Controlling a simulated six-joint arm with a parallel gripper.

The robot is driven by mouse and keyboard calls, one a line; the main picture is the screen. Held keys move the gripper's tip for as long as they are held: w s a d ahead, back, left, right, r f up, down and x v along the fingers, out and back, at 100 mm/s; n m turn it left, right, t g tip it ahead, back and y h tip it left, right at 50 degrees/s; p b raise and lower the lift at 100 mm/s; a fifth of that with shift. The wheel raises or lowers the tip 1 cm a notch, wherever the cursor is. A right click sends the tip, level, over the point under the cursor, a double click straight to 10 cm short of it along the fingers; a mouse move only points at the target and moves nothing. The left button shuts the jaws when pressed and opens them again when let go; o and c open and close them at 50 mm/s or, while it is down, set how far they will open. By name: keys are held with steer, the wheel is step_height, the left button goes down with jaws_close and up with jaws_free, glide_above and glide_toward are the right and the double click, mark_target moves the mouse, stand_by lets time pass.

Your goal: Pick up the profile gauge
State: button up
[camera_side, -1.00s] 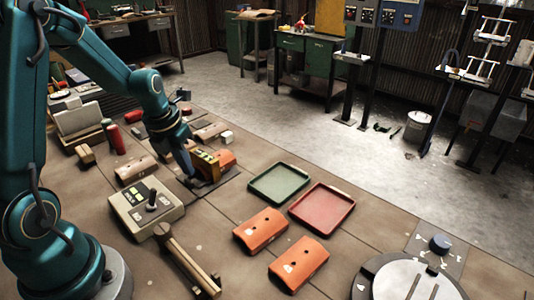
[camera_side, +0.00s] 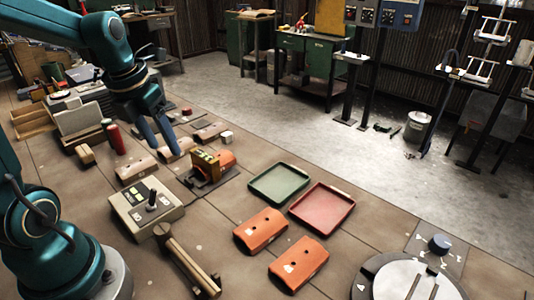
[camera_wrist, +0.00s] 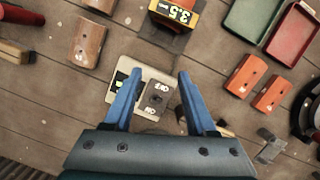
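The profile gauge appears to be the yellow and dark block (camera_side: 205,164) standing on a dark plate beside an orange curved piece (camera_side: 226,159).
A green tray (camera_side: 279,168) and a red tray (camera_side: 347,213) lie empty to the right. Two orange curved pieces (camera_side: 261,231) lie in front of them. The control box (camera_side: 124,202) and a brown bar (camera_side: 190,264) lie nearer. A round turntable (camera_side: 385,280) is at the front right.

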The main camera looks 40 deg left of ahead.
stand_by(0.4)
steer(key=m+g+h, duration=0.1)
steer(key=m+g, duration=0.2)
steer(key=m, duration=1.8)
glide_above(204, 155)
step_height(204, 155, down, 3)
steer(key=shift+f, duration=2.6)
jaws_close()
